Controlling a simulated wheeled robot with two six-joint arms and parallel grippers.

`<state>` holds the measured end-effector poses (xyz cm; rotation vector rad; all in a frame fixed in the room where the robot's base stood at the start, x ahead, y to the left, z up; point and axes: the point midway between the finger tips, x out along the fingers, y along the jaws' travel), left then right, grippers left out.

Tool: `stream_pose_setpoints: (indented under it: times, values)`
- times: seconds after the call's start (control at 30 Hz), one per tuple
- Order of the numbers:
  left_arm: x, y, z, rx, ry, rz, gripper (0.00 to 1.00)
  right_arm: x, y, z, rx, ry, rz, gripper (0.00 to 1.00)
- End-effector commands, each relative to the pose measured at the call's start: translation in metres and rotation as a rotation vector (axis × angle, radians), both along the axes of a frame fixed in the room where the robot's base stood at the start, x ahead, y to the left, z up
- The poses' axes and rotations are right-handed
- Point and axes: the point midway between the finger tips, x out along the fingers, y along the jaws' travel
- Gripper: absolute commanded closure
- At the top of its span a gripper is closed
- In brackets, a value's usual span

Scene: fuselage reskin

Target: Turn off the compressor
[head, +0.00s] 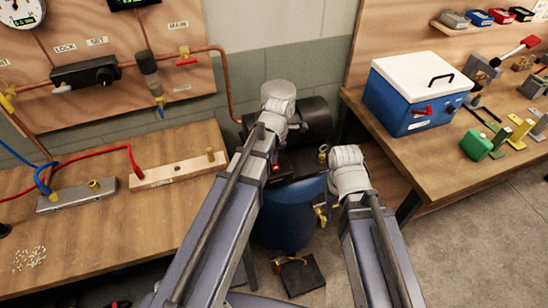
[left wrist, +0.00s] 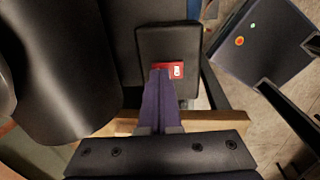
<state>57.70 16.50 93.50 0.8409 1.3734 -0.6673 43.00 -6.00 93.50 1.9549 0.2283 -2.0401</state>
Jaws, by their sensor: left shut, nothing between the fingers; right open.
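The compressor has a blue tank (head: 285,222) and a black motor housing (head: 316,118), standing on the floor between the two benches. In the left wrist view a black box (left wrist: 168,42) carries a small red switch (left wrist: 178,68) with a white mark. My left gripper (left wrist: 160,71) is shut and empty, its purple fingertips overlapping the left part of the switch. I cannot tell whether they touch it. My left arm hides much of the compressor's top in the head view. My right gripper (head: 349,172) hangs to the right of the tank, open, its fingertips not clearly visible.
A wooden bench (head: 110,235) with hoses and fittings is on the left, below a pipe panel (head: 110,80). A right bench (head: 440,140) holds a blue cooler box (head: 412,98) and several small tools. Brass valves (head: 321,214) stick out beside the tank. Open floor lies at front right.

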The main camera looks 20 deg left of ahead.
Motion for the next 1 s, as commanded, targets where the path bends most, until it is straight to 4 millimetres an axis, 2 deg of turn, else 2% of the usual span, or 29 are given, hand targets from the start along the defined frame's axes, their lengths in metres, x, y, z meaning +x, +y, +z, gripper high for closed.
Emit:
stream_pose_setpoints:
  times: [0.2,0.33,0.47,1.0]
  values:
    - [0.000,0.000,0.000,0.000,0.000,0.000,1.00,0.000,0.000,0.000,0.000,0.000,0.000,0.50]
    - [0.004,0.002,-0.010,-0.002,0.002,0.001,1.00,0.000,0.000,-0.010,0.000,0.000,0.000,0.50]
    - [0.009,0.005,-0.010,-0.050,0.076,0.003,1.00,0.000,0.000,-0.009,0.000,0.000,0.000,0.50]
    - [-0.004,0.000,-0.014,-0.055,0.087,-0.001,1.00,0.000,0.000,-0.012,0.000,0.000,0.000,0.50]
